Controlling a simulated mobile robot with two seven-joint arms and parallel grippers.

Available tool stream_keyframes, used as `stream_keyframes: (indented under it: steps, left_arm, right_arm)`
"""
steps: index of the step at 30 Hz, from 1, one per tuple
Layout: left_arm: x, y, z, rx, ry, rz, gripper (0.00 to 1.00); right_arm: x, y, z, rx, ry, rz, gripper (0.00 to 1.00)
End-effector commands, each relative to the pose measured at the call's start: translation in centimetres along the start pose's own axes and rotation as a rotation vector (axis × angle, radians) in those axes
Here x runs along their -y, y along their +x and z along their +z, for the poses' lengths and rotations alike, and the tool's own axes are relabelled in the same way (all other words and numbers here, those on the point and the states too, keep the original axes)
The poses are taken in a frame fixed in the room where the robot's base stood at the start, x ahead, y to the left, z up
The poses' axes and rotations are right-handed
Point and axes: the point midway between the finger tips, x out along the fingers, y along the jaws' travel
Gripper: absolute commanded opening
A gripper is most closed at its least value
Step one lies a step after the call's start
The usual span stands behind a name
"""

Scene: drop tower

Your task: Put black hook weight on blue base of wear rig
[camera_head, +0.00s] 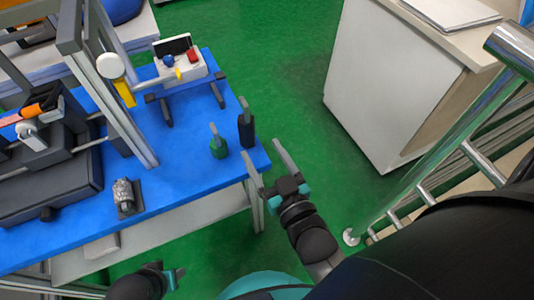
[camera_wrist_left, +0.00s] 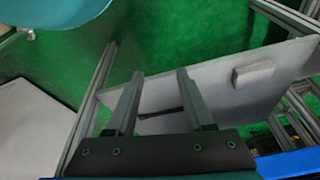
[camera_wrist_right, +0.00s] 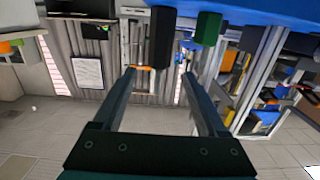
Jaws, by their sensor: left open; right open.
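The black hook weight (camera_head: 246,128) stands upright near the right edge of the blue tabletop (camera_head: 190,178). A green hook weight (camera_head: 218,147) stands just left of it. My right gripper (camera_head: 261,149) is open and empty, just off the table edge and near the black weight. The right wrist view shows the black weight (camera_wrist_right: 160,38) beyond the fingertips, apart from them. My left gripper (camera_wrist_left: 160,74) is open and empty, low in front of the table. A rig with a pale block (camera_head: 185,68) stands farther back; I cannot tell which blue part is its base.
A grey metal frame (camera_head: 122,85) rises from the table. A dark machine (camera_head: 60,185) and a small metal piece on a dark base (camera_head: 124,197) are at the left. A white cabinet (camera_head: 385,90) and a metal railing (camera_head: 430,150) stand right. Green floor (camera_head: 285,90) is clear between.

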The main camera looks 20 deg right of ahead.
Motion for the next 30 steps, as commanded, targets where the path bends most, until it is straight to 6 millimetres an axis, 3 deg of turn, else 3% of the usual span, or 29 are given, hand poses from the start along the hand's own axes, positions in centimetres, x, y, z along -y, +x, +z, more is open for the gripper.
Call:
stream_keyframes:
  steps: [8,14,19,24,30]
  left_arm:
    - [0.0,0.6,0.5,0.011,0.0,0.001,0.52]
    - [-0.1,0.6,0.5,0.011,0.001,0.001,0.52]
    - [-0.1,0.6,0.5,0.011,0.001,0.001,0.52]
    - [-0.1,0.6,0.5,0.011,0.001,0.001,0.52]
    - [-0.1,0.6,0.5,0.011,0.001,0.001,0.52]
  right_arm:
    - [-0.1,-1.1,1.0,0.05,-0.003,-0.002,0.75]
    - [-0.3,-0.9,6.1,0.299,-0.011,-0.015,0.75]
    - [-0.5,-2.0,10.9,0.558,-0.031,-0.035,0.75]
    - [-1.0,-4.8,15.4,0.849,-0.063,-0.064,0.75]
    - [-1.7,-8.5,18.4,1.122,-0.102,-0.094,0.75]
